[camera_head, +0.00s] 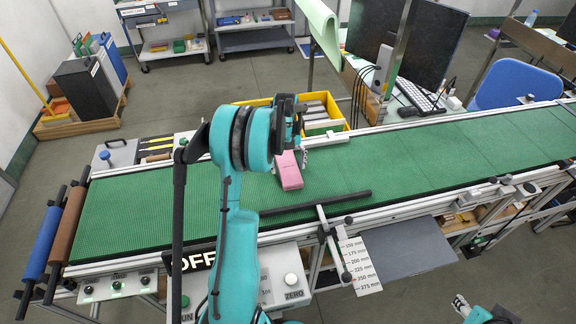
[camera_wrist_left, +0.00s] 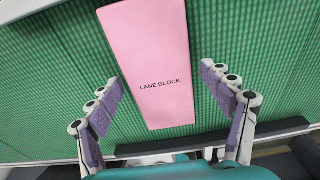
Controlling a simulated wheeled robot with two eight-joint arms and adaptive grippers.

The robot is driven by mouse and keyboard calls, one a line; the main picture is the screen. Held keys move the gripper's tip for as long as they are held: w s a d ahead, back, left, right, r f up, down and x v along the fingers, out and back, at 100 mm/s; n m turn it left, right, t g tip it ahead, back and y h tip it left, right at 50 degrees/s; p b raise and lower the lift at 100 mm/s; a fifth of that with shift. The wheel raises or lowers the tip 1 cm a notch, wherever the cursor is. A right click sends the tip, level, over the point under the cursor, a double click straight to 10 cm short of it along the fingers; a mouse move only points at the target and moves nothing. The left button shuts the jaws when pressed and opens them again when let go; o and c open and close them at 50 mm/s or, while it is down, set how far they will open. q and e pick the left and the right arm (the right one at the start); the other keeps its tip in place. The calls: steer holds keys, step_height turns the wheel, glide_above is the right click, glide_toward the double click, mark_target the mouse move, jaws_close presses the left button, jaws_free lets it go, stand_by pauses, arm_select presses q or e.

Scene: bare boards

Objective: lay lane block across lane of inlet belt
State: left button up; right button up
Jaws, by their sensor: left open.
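The pink lane block (camera_head: 289,172), printed "LANE BLOCK", is over the green inlet belt (camera_head: 140,200). Its long side points roughly across the belt. In the left wrist view the block (camera_wrist_left: 150,65) lies flat-side up, with its near end between my open fingers; a gap shows on each side. My left gripper (camera_head: 301,150) is over the belt at the block's far end, partly hidden by my own wrist; its open fingers also show in the left wrist view (camera_wrist_left: 161,82). A dark guide bar (camera_head: 315,205) runs along the belt's front side. My right gripper (camera_head: 461,304) is at the bottom right, away from the belt.
A yellow bin (camera_head: 340,125) stands behind the belt. A cross rod (camera_head: 332,243) and a millimetre scale (camera_head: 359,262) are at the front rail. A control panel with a ZERO button (camera_head: 292,280) is in front. The belt is bare right of the block.

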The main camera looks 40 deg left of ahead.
mark_target(287, 163)
arm_select(q)
step_height(287, 163, up, 12)
steer(key=a+p, duration=0.1)
steer(key=p, duration=0.2)
steer(key=s+d+r+n+t+y, duration=0.1)
steer(key=s+d+r+n+t, duration=0.1)
steer(key=d+r+n, duration=0.55)
steer(key=s+d+n+t, duration=0.3)
steer(key=s+d+n, duration=0.4)
steer(key=d+n, duration=0.2)
steer(key=s+d+f+n+t, duration=0.1)
steer(key=s+d+n+t, duration=0.2)
steer(key=s+d+n, duration=0.5)
steer(key=shift+s+d+f+n, duration=0.25)
steer(key=shift+d+n, duration=0.4)
steer(key=shift+d, duration=0.9)
